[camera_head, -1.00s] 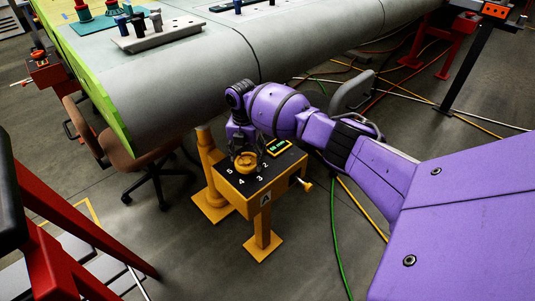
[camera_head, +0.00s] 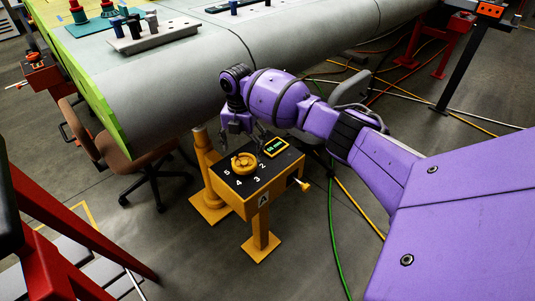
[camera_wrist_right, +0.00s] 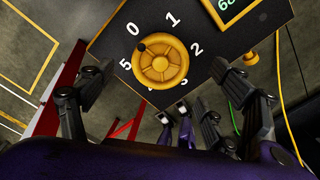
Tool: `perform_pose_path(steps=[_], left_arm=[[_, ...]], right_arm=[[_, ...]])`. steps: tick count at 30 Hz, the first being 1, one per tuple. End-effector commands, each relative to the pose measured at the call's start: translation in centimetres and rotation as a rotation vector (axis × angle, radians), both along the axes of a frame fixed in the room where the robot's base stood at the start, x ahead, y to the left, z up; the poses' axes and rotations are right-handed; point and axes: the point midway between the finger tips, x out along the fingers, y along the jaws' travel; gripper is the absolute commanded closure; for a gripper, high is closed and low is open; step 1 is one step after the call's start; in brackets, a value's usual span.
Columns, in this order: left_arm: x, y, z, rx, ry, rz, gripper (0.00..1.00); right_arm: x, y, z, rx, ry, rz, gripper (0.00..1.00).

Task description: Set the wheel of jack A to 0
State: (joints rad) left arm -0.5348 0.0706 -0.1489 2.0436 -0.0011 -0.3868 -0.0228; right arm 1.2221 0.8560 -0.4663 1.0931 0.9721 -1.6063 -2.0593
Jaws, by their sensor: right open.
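The yellow wheel (camera_head: 244,162) sits on the dark top of jack A (camera_head: 263,198), with white numbers around it. In the right wrist view the wheel (camera_wrist_right: 160,64) shows whole, and its dark knob (camera_wrist_right: 141,47) lies at the upper left, near the 0 and a little to the 5 side. My right gripper (camera_head: 243,132) is open and empty, above the wheel and apart from it. Its fingers stand to either side of the wheel in the right wrist view. My left gripper is not in view.
A lit green display (camera_head: 276,147) is on the jack's top; its reading is hard to make out. The grey wing (camera_head: 180,75) overhangs behind the jack. A brown chair (camera_head: 125,155) stands to the left, a red frame (camera_head: 75,235) at lower left. Cables (camera_head: 335,230) run along the floor to the right.

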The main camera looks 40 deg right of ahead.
Motion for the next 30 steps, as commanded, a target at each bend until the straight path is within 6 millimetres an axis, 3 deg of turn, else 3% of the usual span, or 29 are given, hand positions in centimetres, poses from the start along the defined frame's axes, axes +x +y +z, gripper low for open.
perform_pose_path(steps=[3, 10, 15, 30], left_arm=[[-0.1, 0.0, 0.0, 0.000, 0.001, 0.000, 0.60], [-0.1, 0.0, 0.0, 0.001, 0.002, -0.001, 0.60], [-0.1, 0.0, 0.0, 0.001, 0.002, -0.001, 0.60], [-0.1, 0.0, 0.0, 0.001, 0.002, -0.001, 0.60]], right_arm=[[0.2, 0.1, 3.0, 0.000, -0.008, 0.002, 0.18], [0.2, 0.1, 6.6, 0.000, -0.006, 0.003, 0.18], [0.1, 0.1, 7.4, 0.001, -0.003, 0.002, 0.18], [0.1, 0.1, 7.4, 0.001, -0.002, 0.001, 0.18]])
